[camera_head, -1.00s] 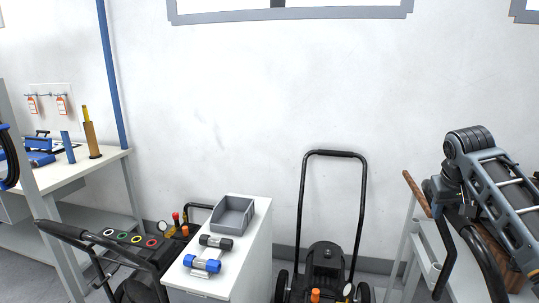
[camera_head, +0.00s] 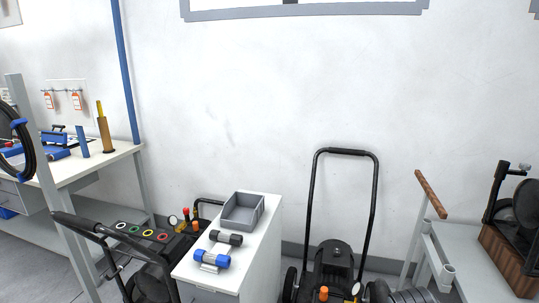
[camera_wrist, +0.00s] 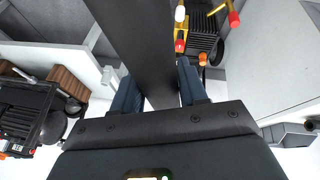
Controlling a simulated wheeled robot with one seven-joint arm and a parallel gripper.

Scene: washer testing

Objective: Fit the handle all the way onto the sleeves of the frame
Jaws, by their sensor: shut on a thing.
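My gripper (camera_wrist: 157,95) is in the wrist view, its two blue-grey fingers shut on a broad dark bar that runs up to the picture's top edge. I take the bar to be the handle (camera_wrist: 145,45); its far ends are hidden. Neither shows in the head view. A black machine with a dark upright frame (camera_head: 495,195) sits on wooden blocks on the right-hand cart; it also shows at the left of the wrist view (camera_wrist: 30,115). Which frame has the sleeves, and the sleeves themselves, I cannot make out.
A black washer with a tall looped handle (camera_head: 347,152) stands at the centre. Left of it, a white cabinet (camera_head: 255,260) bears a grey tray (camera_head: 243,225) and two dumbbell-shaped parts. Another washer (camera_head: 150,260) stands further left. The cart (camera_head: 480,265) has a wooden handle.

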